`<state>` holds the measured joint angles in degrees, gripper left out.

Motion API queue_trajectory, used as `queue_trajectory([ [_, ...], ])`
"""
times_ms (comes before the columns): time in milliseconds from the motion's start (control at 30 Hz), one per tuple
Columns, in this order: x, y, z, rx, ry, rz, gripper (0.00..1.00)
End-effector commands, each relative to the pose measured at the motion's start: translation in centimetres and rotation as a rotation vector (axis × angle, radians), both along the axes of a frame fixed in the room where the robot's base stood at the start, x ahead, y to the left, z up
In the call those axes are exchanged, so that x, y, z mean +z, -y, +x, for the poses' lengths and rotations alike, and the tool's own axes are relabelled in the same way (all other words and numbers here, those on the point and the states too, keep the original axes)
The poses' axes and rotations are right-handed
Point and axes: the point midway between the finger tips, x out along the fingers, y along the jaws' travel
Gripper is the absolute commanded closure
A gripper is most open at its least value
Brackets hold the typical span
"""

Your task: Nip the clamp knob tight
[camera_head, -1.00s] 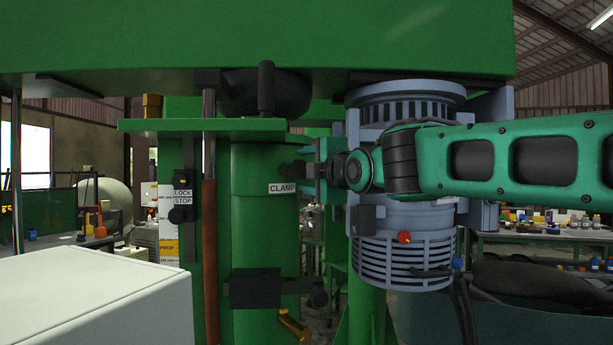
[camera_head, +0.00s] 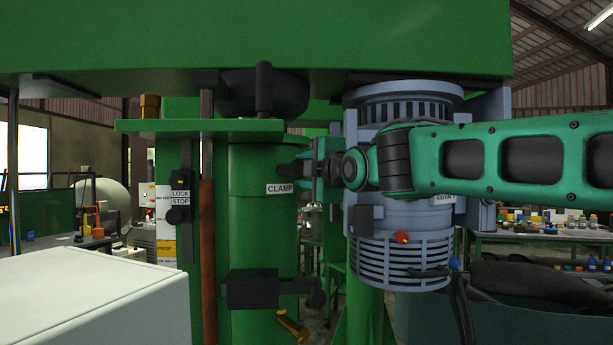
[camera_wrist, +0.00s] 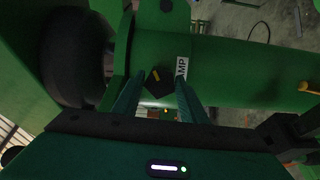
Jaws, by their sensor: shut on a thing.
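The clamp knob (camera_wrist: 158,84) is a small black knob with a yellow mark, on the green column beside the white CLAMP label (camera_head: 280,188). In the wrist view it sits between the two green fingers of my gripper (camera_wrist: 160,95), which is shut on it. In the head view my gripper (camera_head: 305,169) reaches the column from the right, level with a spot just above the label. The knob is mostly hidden by the fingers there.
A grey-blue motor (camera_head: 400,240) stands close behind my arm. A black lever (camera_head: 264,88) rises above the green plate (camera_head: 200,126). A LOCK/STOP block (camera_head: 180,195) is left of the column, and a black bracket (camera_head: 253,289) is below. A white box (camera_head: 90,300) fills the lower left.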

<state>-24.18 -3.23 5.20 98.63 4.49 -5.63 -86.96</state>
Motion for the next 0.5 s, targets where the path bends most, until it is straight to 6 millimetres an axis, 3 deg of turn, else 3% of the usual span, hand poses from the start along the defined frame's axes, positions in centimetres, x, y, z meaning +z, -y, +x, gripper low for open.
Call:
queue_trajectory([
  [500,-0.07,-0.35,0.01,0.008,-0.236,0.328,0.84],
])
